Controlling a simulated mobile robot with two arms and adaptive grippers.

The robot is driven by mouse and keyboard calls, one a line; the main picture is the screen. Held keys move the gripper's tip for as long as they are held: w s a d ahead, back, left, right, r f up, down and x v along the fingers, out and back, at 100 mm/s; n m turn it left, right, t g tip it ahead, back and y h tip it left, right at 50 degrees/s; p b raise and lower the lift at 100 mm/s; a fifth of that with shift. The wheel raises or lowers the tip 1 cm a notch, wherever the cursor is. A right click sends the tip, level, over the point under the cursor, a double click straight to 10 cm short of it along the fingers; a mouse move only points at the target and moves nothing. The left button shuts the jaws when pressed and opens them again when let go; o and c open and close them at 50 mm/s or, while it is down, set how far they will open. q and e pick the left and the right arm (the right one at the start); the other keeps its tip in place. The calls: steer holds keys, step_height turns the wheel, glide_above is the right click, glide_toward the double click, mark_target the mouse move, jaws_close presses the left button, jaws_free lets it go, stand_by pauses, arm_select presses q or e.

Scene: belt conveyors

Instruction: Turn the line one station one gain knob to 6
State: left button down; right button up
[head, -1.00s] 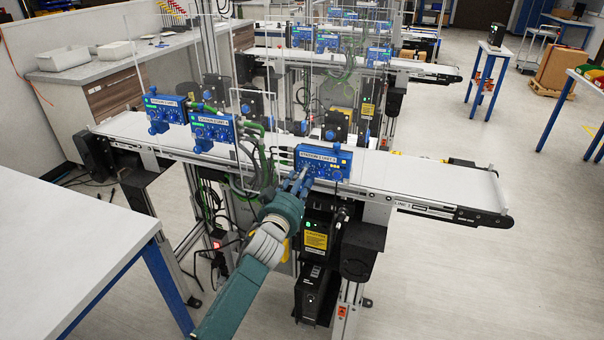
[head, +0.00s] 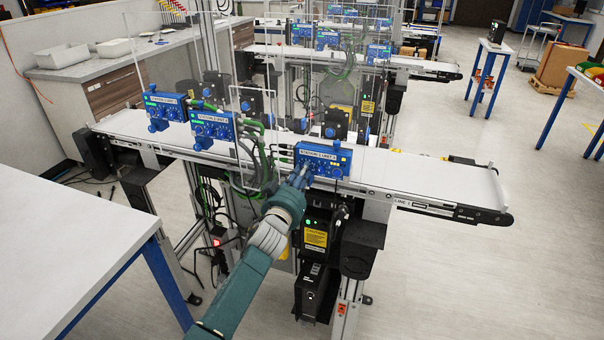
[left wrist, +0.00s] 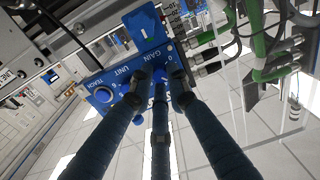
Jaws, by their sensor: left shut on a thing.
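The blue station unit (head: 323,160) is mounted at the front edge of the nearest belt conveyor; its white label is too small to read surely. My left gripper (head: 301,177) reaches its front face from below. In the left wrist view, the three dark fingers of my left gripper (left wrist: 160,80) close together on the gain knob beside the printed word GAIN on the blue panel (left wrist: 130,58). The fingers largely hide the knob, and I cannot read its pointer. A 0 shows on the scale. A blue TEACH knob (left wrist: 103,94) is beside it. My right gripper is out of view.
Two similar blue units (head: 212,126) stand farther left along the conveyor (head: 420,175). Green cables (head: 262,160) and clear panels are left of the gripper. A white table (head: 70,220) fills the lower left.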

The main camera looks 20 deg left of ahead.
arm_select(q)
steer(key=m+b, duration=0.2)
steer(key=m, duration=0.7)
steer(key=shift+f+m, duration=0.1)
steer(key=shift+m, duration=0.2)
stand_by(0.4)
steer(key=c, duration=1.7)
jaws_free()
steer(key=shift+o, duration=0.2)
steer(key=shift+s, duration=0.1)
steer(key=s, duration=1.2)
